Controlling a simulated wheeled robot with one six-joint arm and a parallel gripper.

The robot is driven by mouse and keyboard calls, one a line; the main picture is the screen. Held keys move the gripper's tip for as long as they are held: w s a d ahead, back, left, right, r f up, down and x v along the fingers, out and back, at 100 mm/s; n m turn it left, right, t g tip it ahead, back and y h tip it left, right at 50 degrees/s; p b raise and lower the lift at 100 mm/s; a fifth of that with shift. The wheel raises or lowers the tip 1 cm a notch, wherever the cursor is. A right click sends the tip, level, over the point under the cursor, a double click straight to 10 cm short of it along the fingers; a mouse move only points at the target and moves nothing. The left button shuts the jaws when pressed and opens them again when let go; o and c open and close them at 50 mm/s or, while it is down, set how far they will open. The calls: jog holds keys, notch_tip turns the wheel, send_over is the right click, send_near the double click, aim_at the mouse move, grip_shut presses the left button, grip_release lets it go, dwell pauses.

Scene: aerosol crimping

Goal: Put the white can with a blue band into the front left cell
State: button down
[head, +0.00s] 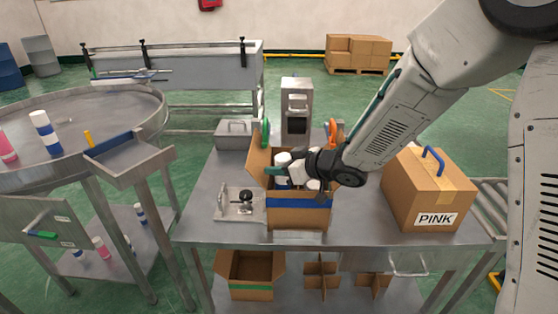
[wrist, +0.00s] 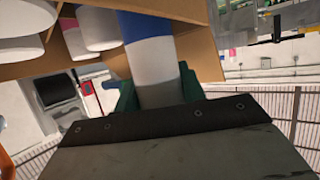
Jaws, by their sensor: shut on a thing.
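My gripper (head: 277,171) is shut on a white can with a blue band (wrist: 150,65); green fingers grip its sides in the wrist view. In the head view the can's white top (head: 283,157) shows above the open cardboard box with a blue stripe (head: 298,219). The can looks upright, at or partly inside the box opening. Other white cans (wrist: 92,25) stand beside it in the box, past a cardboard divider. The cell floors are hidden, and I cannot tell which cell the held can is over.
A closed box marked PINK (head: 428,190) stands at right on the table. A metal fixture (head: 240,203) is left of the open box, a metal press (head: 296,105) behind it. A round table (head: 95,105) at left holds another blue-banded can (head: 45,131) and a pink can (head: 6,148).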

jog(key=c, duration=0.8)
grip_release()
jog(key=shift+o, duration=0.2)
jog(key=v, duration=0.7)
jog(key=shift+s+d, duration=0.25)
jog(key=shift+d, duration=0.05)
jog(key=shift+r, duration=0.1)
